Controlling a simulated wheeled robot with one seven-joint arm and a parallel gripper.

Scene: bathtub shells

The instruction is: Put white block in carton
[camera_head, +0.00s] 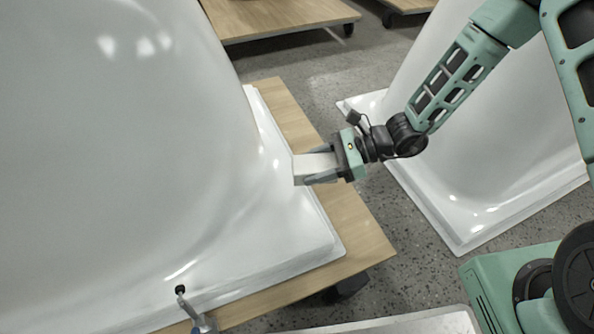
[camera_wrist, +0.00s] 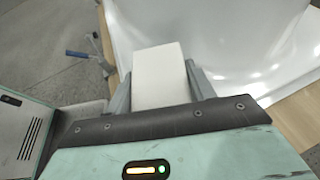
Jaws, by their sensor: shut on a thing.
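The white block (camera_head: 312,166) is held in my gripper (camera_head: 322,172), in front of the large white tub shell at the left in the head view. In the wrist view the white block (camera_wrist: 160,77) sits between the two fingers of my gripper (camera_wrist: 160,85), which is shut on it. It is held clear of the wooden board, over or close beside the shell's rim; I cannot tell the exact gap. No carton can be made out in either view.
A large white tub shell (camera_head: 120,130) stands on a wooden board (camera_head: 365,245) on a wheeled base. A second white shell (camera_head: 480,150) stands to the right, behind my arm. Speckled grey floor (camera_head: 300,75) lies between them. A metal clamp handle (camera_head: 190,308) is near the front-left edge.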

